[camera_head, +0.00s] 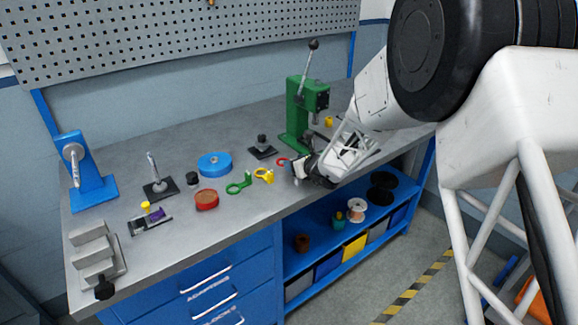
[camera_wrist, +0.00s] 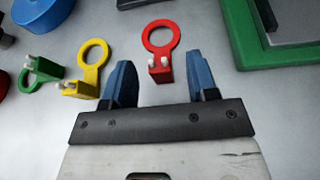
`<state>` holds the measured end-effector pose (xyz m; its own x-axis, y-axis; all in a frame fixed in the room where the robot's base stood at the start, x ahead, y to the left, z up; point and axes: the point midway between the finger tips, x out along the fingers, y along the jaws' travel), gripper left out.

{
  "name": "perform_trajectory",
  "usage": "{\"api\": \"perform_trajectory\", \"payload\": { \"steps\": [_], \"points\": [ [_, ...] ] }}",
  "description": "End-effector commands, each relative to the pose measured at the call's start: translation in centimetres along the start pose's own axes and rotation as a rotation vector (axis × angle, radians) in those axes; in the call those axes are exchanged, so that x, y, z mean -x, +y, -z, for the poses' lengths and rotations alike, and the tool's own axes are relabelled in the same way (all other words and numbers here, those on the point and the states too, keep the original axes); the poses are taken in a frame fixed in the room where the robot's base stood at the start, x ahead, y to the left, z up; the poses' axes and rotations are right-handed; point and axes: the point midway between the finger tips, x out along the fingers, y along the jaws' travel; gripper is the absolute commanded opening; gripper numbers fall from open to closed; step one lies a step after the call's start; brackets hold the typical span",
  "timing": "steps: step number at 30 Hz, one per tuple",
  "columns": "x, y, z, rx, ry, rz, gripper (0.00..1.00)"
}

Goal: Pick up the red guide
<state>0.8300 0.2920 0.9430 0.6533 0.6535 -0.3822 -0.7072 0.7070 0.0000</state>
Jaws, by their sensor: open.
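The red guide (camera_wrist: 160,49) lies on the grey workbench top (camera_wrist: 215,30), a flat ring with a small block and two white pins at its near end. In the head view the red guide (camera_head: 282,161) shows only partly, beside my gripper (camera_head: 298,172). In the wrist view my gripper (camera_wrist: 163,82) is open and empty. Its two blue fingers stand on either side of the red guide's block end, with gaps between, and the ring reaches beyond the fingertips. I cannot tell the gripper's height above the bench.
A yellow guide (camera_wrist: 92,57) lies just left of the left finger, with a green guide (camera_wrist: 42,75) beyond it. The green press base (camera_wrist: 240,35) is at the upper right, and the green press (camera_head: 303,105) stands behind my gripper. A blue disc (camera_head: 215,164) lies farther left.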

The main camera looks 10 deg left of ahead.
Motion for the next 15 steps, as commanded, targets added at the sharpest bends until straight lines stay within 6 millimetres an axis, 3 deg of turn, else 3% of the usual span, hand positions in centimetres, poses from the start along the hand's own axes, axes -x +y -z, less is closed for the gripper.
{"api": "perform_trajectory", "payload": {
  "steps": [14, 15],
  "points": [
    [0.02, 0.01, 0.02, 0.0, 0.0, 0.0, 0.53],
    [0.02, 0.01, 0.03, 0.0, 0.0, 0.0, 0.47]
  ]
}}
